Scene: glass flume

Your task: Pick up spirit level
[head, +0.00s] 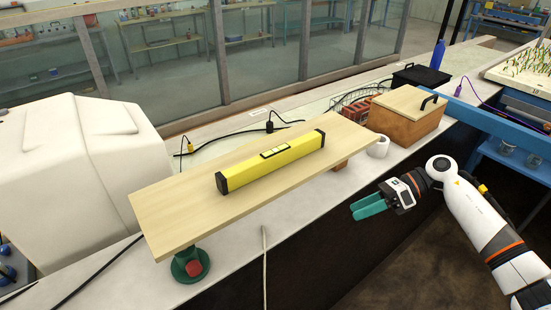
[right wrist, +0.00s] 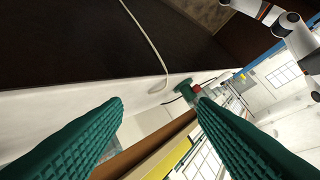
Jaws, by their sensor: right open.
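The yellow spirit level (head: 270,163) with black end caps lies on a light wooden board (head: 180,208) in the head view. The board rests on a green support with a red knob (head: 191,266) at its near left end and on a brownish block (head: 340,165) at its right. My right gripper (head: 368,207) has green fingers and is to the right of the board, apart from the level. In the right wrist view its fingers (right wrist: 158,105) are spread with nothing held. A yellow strip of the level (right wrist: 170,160) shows between them, partly hidden. My left gripper is not in view.
A wooden box with a lid (head: 405,112) and a white roll (head: 379,147) stand right of the board. A large white casing (head: 75,165) stands at the left. A pale cord (head: 264,262) hangs over the bench's front edge. Glass panels (head: 280,60) rise behind.

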